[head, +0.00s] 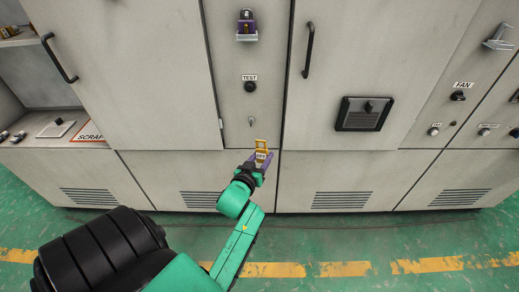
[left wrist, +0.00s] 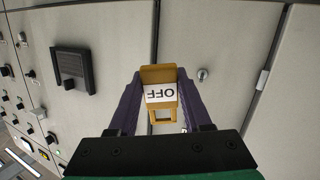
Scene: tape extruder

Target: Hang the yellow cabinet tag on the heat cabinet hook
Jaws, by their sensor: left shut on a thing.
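My left gripper (head: 260,163) is shut on the yellow tag (head: 261,146), which stands up beyond the fingertips in front of the grey cabinet. In the left wrist view the purple fingers of the gripper (left wrist: 160,98) clasp the tag (left wrist: 158,75) from both sides, and its white label reads OFF, upside down. A small metal hook (head: 251,121) sticks out of the narrow panel below the TEST knob, a little above and left of the tag. A small metal piece (left wrist: 203,75), likely this hook, shows right of the tag in the left wrist view. The tag and hook are apart. My right gripper is out of view.
The TEST knob (head: 250,87) sits above the hook, with a purple item on a small bracket (head: 247,36) higher up. Door handles (head: 309,50) and a black recessed panel (head: 363,114) stand out from the cabinet fronts. A shelf with a SCRAP label (head: 89,131) is at left.

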